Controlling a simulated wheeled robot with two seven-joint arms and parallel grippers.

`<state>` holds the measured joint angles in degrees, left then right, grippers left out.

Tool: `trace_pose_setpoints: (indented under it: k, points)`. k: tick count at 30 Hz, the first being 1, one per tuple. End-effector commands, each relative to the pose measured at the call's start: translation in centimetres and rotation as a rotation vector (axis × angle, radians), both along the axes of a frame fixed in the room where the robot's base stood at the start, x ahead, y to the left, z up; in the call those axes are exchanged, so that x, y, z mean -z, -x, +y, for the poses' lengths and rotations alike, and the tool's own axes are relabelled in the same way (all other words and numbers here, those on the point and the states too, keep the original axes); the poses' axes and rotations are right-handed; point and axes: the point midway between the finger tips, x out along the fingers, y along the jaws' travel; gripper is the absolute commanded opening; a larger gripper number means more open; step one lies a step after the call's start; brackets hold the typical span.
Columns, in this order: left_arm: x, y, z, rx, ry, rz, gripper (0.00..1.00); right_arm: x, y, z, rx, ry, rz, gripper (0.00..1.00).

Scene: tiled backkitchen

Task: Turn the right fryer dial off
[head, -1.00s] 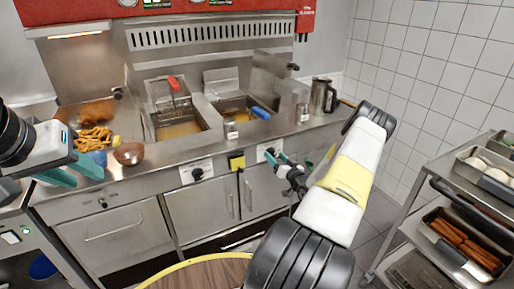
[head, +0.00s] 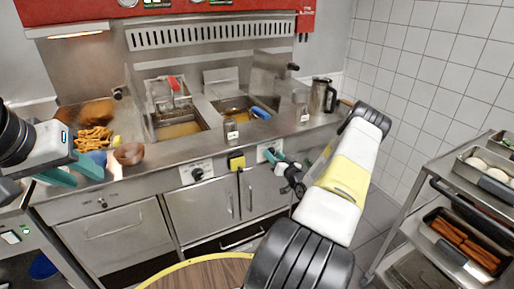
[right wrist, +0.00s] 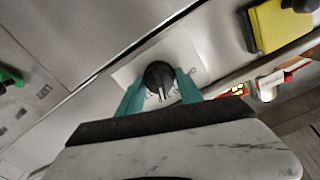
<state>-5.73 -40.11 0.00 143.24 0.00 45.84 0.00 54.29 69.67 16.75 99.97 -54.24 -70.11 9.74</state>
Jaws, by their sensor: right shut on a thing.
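The right fryer dial (right wrist: 160,76) is a round black knob on a pale plate, seen in the right wrist view. My right gripper (right wrist: 161,84) has its two teal fingers on either side of the knob and is shut on it. In the head view my right gripper (head: 273,157) is at the fryer front panel, and the fingers partly hide the dial plate (head: 263,153). The knob's pointer setting is hard to read. My left gripper (head: 76,170) is open and empty near the counter at the left.
The left fryer dial (head: 197,173) sits left of a yellow box (head: 236,161) on the front panel. Fryer baskets with a red handle (head: 174,83) and a blue handle (head: 261,113) stand above. A trolley (head: 437,205) stands right, a round table (head: 205,271) in front.

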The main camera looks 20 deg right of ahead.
Motion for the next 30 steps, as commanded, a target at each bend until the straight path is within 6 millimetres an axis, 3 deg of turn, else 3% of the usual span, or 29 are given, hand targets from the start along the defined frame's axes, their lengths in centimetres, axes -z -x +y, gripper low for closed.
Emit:
trace_pose_setpoints:
  k: [11, 30]
  points:
    - [0.00, 0.00, 0.00, 0.000, 0.000, 0.000, 0.36, -0.07, -0.04, 0.13, -0.001, 0.196, -0.016, 0.02]
    - [0.00, 0.00, 0.00, 0.000, 0.000, 0.000, 0.36, 0.01, -0.01, 0.33, -0.002, 0.799, -0.062, 0.02]
